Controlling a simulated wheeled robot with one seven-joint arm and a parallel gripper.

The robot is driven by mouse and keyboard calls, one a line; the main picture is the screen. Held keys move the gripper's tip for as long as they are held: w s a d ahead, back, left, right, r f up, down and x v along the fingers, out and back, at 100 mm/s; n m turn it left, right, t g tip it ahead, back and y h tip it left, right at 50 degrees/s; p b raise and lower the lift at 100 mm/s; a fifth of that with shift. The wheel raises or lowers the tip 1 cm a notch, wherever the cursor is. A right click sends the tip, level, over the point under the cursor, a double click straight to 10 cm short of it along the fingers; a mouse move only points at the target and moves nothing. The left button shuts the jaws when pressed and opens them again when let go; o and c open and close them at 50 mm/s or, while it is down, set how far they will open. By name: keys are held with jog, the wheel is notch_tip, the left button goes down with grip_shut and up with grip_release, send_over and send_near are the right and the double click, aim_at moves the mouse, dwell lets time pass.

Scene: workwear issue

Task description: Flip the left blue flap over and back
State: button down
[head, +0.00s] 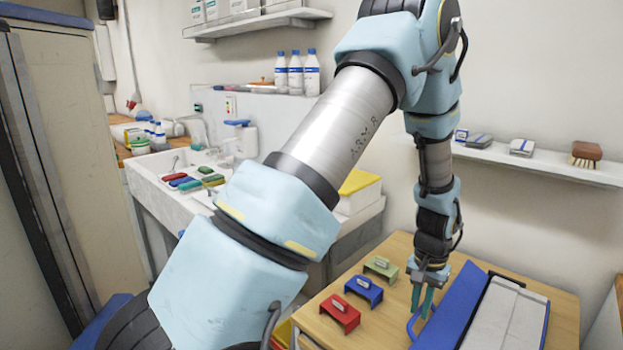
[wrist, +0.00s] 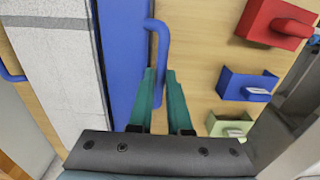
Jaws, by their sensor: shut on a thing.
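The left blue flap (head: 458,308) is a long blue panel beside a pale grey panel (head: 512,318) on the wooden table. In the wrist view the blue flap (wrist: 122,45) runs beside the speckled grey panel (wrist: 72,75). A blue loop handle (wrist: 162,38) stands out from the flap's outer edge. My gripper (head: 422,302) points down at this handle, its two green fingers shut on it. The fingers also show in the wrist view (wrist: 160,80), one on each side of the handle. How far the flap is tilted is hard to tell.
Red (head: 340,313), blue (head: 363,291) and green (head: 381,269) bracket-like blocks stand on the table (head: 395,300) left of my gripper. Another blue handle (wrist: 10,65) shows beyond the grey panel in the wrist view. A wall shelf (head: 540,162) with brushes is behind.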

aim_at(401, 331)
jog(key=shift+w+a+f+b, duration=0.1)
jog(key=shift+a+f+b, duration=0.2)
jog(key=shift+f, duration=0.25)
jog(key=shift+w+a+f+b, duration=0.1)
jog(key=shift+a+f+b, duration=0.1)
jog(key=shift+f+b, duration=0.25)
jog(key=shift+w+a+f+b, duration=0.1)
jog(key=shift+a+f+b, duration=0.15)
jog(key=shift+f, duration=0.35)
jog(key=c, duration=1.5)
grip_release()
jog(key=shift+w+a+f+b, duration=0.25)
jog(key=shift+w+f+b, duration=0.15)
jog(key=shift+f, duration=0.3)
jog(key=shift+o, duration=1.4)
jog(key=shift+w+a+f, duration=0.1)
jog(key=shift+a+f, duration=0.05)
jog(key=shift+f, duration=0.15)
jog(key=shift+o, duration=0.9)
jog(key=shift+w+a+f+b, duration=0.1)
jog(key=shift+w+f+b, duration=0.1)
jog(key=shift+f+b, duration=1)
